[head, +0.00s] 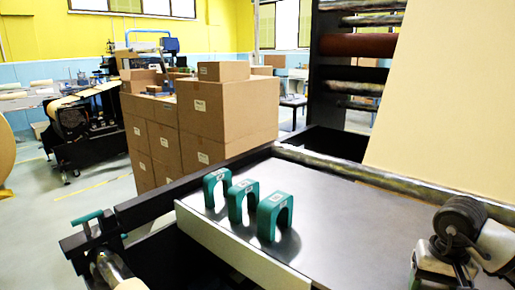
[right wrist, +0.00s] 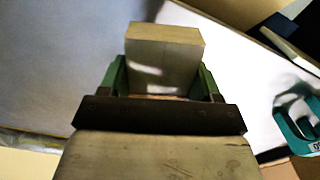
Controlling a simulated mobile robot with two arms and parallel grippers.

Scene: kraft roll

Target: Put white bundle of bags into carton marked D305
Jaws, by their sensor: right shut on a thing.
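In the right wrist view, my right gripper (right wrist: 162,85) is shut on a pale, block-shaped bundle (right wrist: 165,48), held between its two green fingers. The bundle looks off-white to beige, and the grey machine table shows behind it. In the head view, part of my right arm shows at the lower right, and I cannot make out the bundle there. My left gripper is not in view. Brown cartons (head: 225,112) with small white labels are stacked beyond the table. The label print is too small to read, so I cannot tell which carton is D305.
Three teal arch-shaped pieces (head: 272,215) stand on the near left part of the grey table (head: 330,205); one (right wrist: 300,125) shows in the right wrist view. A tall beige sheet (head: 450,100) rises at the right. Open floor (head: 95,195) lies left of the cartons.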

